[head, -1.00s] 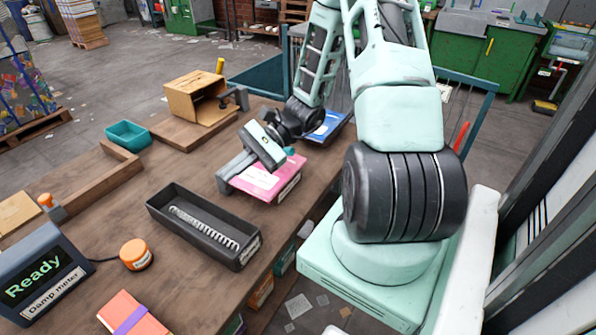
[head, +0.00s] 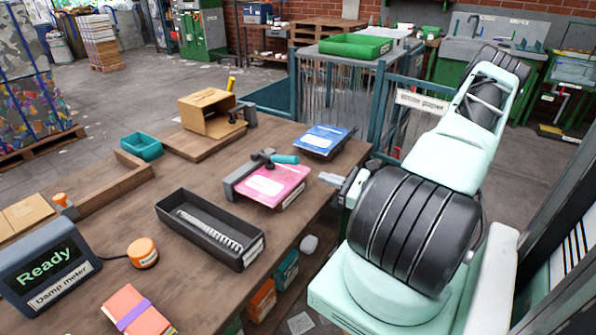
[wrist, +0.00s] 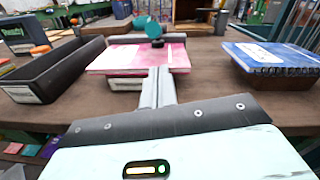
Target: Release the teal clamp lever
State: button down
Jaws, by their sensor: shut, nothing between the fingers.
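The teal clamp lever (head: 285,159) lies roughly level across the top of a dark clamp, its handle pointing right. The clamp's grey bracket (head: 238,180) stands at the left of a pink pad (head: 276,184) with a white label, and the clamp's foot is over the pad. In the wrist view the teal lever (wrist: 147,27) shows end-on above the pink pad (wrist: 120,57). My gripper (head: 327,179) is at the table's right edge, to the right of the pad and apart from the lever. Its fingers (wrist: 161,72) are shut and empty, pointing toward the pad.
A blue notebook (head: 323,140) lies behind the pad, near the right edge. A black tray (head: 185,220) with a spring is in front left. A cardboard box (head: 206,115) stands at the back beside another clamp. A damp meter (head: 45,270) is at the front left.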

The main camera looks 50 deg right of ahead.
aim_at(298, 176)
jog(key=w, duration=0.3)
jog(key=w+p, duration=0.1)
jog(key=w, duration=0.2)
jog(key=w+a+p, duration=0.1)
jog(key=w, duration=0.3)
jog(key=shift+a, duration=0.1)
dwell(0.3)
